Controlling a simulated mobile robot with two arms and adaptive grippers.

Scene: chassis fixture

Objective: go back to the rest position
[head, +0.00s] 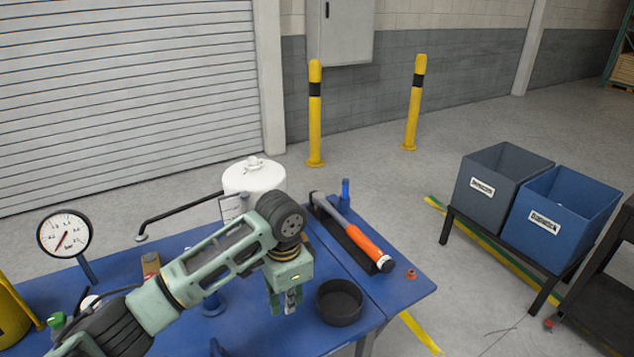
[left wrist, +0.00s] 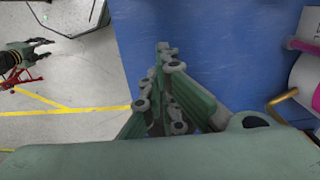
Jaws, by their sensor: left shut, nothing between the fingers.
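My left gripper (head: 290,303) points down over the blue table (head: 405,288), just left of a black round bowl (head: 339,302). Its fingers are together and hold nothing. In the left wrist view the shut fingers of my left gripper (left wrist: 168,60) show against the blue table top (left wrist: 220,40). At the left edge of the left wrist view, over the floor, is what looks like my right gripper (left wrist: 38,50). It is small there, and I cannot tell whether it is open. The head view does not show it.
A hammer (head: 361,245) with an orange handle lies in a black holder right of my left gripper. A white canister (head: 253,177) and a gauge (head: 65,233) stand behind and left. Grey (head: 490,190) and blue (head: 560,215) bins stand right, across open floor.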

